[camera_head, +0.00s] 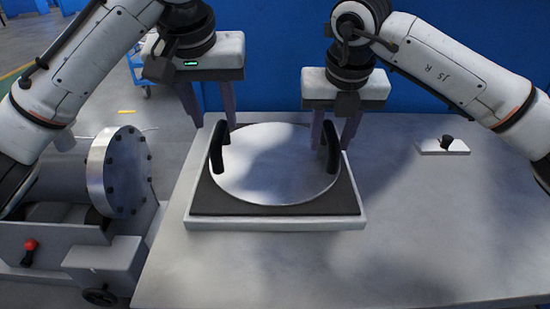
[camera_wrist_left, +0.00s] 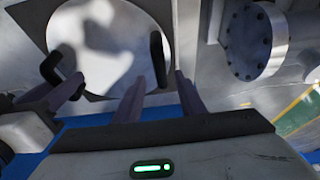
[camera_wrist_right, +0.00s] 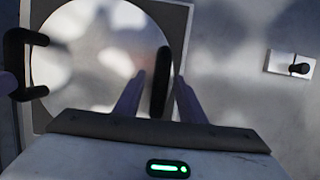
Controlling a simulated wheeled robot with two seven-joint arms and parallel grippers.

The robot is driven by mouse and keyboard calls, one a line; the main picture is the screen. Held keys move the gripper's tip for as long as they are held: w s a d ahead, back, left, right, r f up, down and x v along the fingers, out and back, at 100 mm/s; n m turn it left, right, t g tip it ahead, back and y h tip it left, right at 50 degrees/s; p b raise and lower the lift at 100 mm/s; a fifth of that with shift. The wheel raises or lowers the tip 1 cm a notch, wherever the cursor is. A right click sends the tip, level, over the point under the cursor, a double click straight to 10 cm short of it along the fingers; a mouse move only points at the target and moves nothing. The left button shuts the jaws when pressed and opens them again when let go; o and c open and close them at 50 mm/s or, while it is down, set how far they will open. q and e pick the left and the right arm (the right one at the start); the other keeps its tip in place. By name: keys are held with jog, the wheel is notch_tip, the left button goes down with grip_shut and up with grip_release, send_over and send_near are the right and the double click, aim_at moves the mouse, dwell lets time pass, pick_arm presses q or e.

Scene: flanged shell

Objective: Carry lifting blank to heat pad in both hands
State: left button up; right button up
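The blank is a round silvery disc (camera_head: 275,165) with two upright black handles, lying flat on a dark square pad (camera_head: 280,208) with a pale frame. I cannot tell whether this is the heat pad. My left gripper (camera_head: 214,127) is open, its fingers either side of the left handle (camera_head: 217,147); the left wrist view shows that handle (camera_wrist_left: 158,60) between the fingers with gaps. My right gripper (camera_head: 333,133) is open with its fingers either side of the right handle (camera_head: 332,148); the right wrist view shows that handle (camera_wrist_right: 160,85) between the fingers.
A small plate with a black knob (camera_head: 446,145) lies at the right. Left of the table stands a bolted round flange (camera_head: 122,170) on a stand with a red knob (camera_head: 30,245). A blue wall is behind.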

jog(key=shift+r, duration=0.25)
pick_arm(q)
jog(key=v, duration=0.6)
jog(key=shift+r, duration=0.2)
pick_arm(e)
jog(key=v, duration=1.1)
jog(key=shift+s+r, duration=0.2)
jog(key=shift+r, duration=0.05)
pick_arm(q)
jog(key=shift+s, duration=0.2)
